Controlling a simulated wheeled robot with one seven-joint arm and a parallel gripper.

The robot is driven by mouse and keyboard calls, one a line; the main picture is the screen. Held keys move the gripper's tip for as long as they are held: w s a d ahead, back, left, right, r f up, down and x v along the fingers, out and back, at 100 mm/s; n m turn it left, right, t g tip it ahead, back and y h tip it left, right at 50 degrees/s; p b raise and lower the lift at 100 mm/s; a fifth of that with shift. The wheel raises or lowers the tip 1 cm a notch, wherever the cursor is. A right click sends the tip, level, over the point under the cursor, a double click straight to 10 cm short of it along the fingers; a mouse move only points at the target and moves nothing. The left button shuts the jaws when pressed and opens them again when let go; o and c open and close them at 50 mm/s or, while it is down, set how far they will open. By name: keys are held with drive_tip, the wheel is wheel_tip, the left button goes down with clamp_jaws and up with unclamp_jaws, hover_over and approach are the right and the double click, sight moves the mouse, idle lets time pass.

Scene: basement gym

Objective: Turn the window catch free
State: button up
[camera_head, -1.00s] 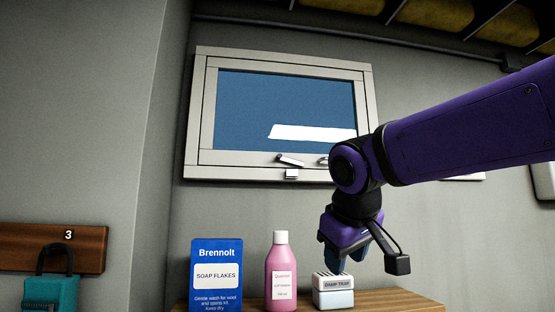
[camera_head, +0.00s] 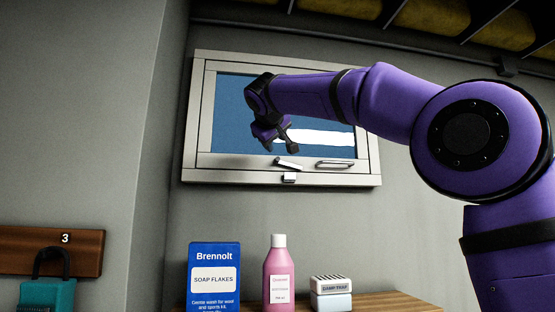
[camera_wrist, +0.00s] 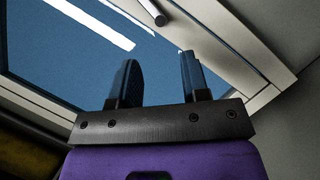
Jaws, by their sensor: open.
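The window (camera_head: 198,125) is a pale frame around a blue pane, high on the wall. Its catch (camera_head: 288,163) is a small light lever on the bottom rail, slanting down to the right. A small pale block (camera_head: 289,178) sits just below it. My gripper (camera_head: 272,138) is in front of the lower pane, above and slightly left of the catch, apart from it in the picture. In the wrist view my gripper (camera_wrist: 158,62) has its two fingers apart with nothing between them. A short pale rod end shows at the top there; I cannot tell whether it is catch or handle.
A bar handle (camera_head: 335,164) is on the bottom rail, right of the catch. Below, a wooden shelf (camera_head: 395,301) holds a blue soap flakes box (camera_head: 215,258), a pink bottle (camera_head: 279,265) and a damp trap (camera_head: 331,297).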

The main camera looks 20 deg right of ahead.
sight(277, 159)
drive_tip(key=x, duration=1)
drive_tip(key=shift+w+f, duration=0.1)
drive_tip(key=shift+f, duration=0.05)
clamp_jaws()
